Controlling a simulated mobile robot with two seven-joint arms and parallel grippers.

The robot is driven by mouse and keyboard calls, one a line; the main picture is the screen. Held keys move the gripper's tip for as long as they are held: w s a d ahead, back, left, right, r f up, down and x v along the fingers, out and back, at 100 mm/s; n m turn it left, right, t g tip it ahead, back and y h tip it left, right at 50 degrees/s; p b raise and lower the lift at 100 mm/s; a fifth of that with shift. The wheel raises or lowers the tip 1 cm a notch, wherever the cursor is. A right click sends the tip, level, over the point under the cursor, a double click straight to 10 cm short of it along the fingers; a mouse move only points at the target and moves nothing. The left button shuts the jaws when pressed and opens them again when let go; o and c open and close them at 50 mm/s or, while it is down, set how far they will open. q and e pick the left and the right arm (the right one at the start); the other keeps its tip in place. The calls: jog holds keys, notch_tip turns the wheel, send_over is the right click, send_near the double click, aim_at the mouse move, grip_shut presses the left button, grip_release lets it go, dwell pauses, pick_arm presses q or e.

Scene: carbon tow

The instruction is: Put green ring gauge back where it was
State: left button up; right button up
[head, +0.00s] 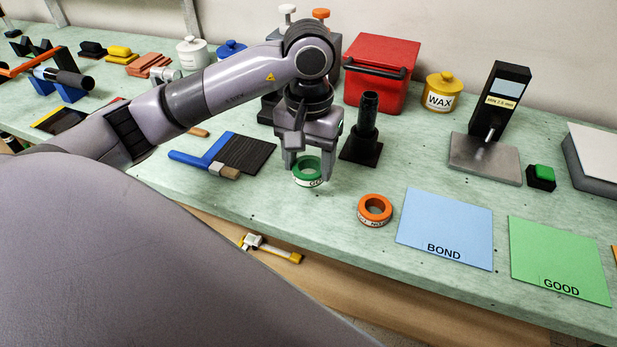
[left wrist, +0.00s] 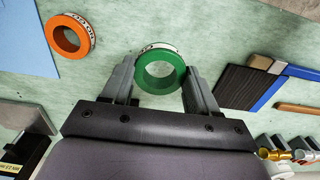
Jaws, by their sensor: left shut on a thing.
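The green ring gauge (head: 307,171) has a white label band with partly hidden lettering. My left gripper (head: 308,176) points down with a finger on either side of the ring and is shut on it. In the left wrist view the green ring (left wrist: 161,71) sits between the two fingertips (left wrist: 160,78). I cannot tell whether the ring touches the bench or is slightly above it. An orange ring gauge (head: 374,210) lies on the bench to the right of the green one; it also shows in the left wrist view (left wrist: 70,36). My right gripper is not in view.
A black stand with a post (head: 364,135) is just behind the gripper. A blue BOND sheet (head: 444,228) and a green GOOD sheet (head: 560,258) lie to the right. A blue-handled brush (head: 205,160) and dark pad (head: 249,152) lie left. The bench's front edge is close.

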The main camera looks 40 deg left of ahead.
aim_at(309, 193)
pick_arm(q)
notch_tip(309, 193, down, 4)
jog(key=shift+f, duration=0.15)
dwell(0.3)
jog(key=shift+f, duration=0.2)
jog(key=o, duration=1.1)
jog(key=shift+r, duration=0.4)
notch_tip(309, 193, up, 12)
jog(key=shift+f, duration=0.2)
